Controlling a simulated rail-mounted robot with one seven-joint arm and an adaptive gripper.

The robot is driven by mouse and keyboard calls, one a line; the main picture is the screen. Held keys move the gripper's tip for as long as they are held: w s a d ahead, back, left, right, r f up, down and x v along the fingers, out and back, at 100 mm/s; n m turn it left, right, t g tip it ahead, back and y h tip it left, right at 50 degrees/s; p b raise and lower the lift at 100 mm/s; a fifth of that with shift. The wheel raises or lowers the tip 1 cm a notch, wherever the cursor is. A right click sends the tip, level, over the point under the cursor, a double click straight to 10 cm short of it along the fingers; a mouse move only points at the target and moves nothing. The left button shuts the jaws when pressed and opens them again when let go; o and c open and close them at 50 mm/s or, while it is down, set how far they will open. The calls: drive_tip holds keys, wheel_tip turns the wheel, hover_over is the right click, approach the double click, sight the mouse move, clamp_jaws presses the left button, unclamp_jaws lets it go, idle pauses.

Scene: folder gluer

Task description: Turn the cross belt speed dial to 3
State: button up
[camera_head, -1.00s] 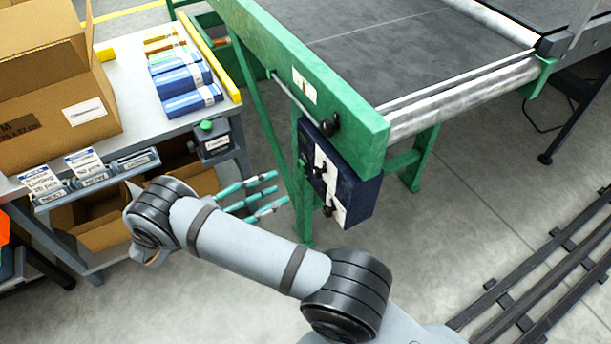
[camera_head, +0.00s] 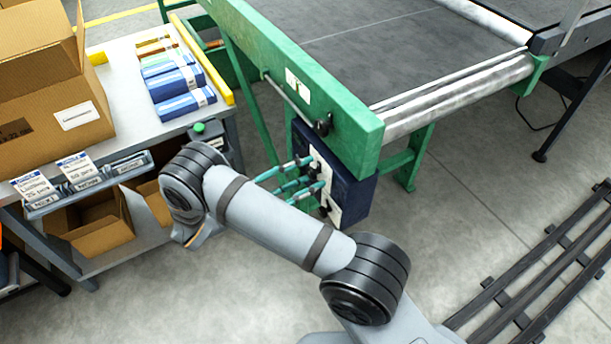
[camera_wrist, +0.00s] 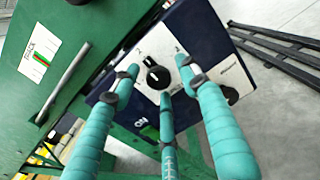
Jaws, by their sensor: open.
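The blue control box (camera_head: 354,193) with a white panel is mounted below the green conveyor frame. In the wrist view, a round black dial (camera_wrist: 158,77) with a small white mark sits on the white panel (camera_wrist: 193,43). A second black knob (camera_wrist: 230,95) is to its right, partly behind a finger. The labels are too small to read, so I cannot tell the dial's setting. My gripper (camera_wrist: 158,76) is open, its three teal fingers spread around the first dial; contact cannot be judged. In the head view, my gripper (camera_head: 312,174) is at the panel and covers much of it.
The green conveyor frame (camera_head: 350,122) and its leg stand close to the box. A workbench (camera_head: 119,56) with a carton (camera_head: 50,95), blue packs and label holders is on the left. Dark floor rails (camera_head: 540,268) run at the right. Bare floor lies between the box and the rails.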

clamp_jaws()
idle(0.5)
drive_tip(key=shift+s, duration=0.1)
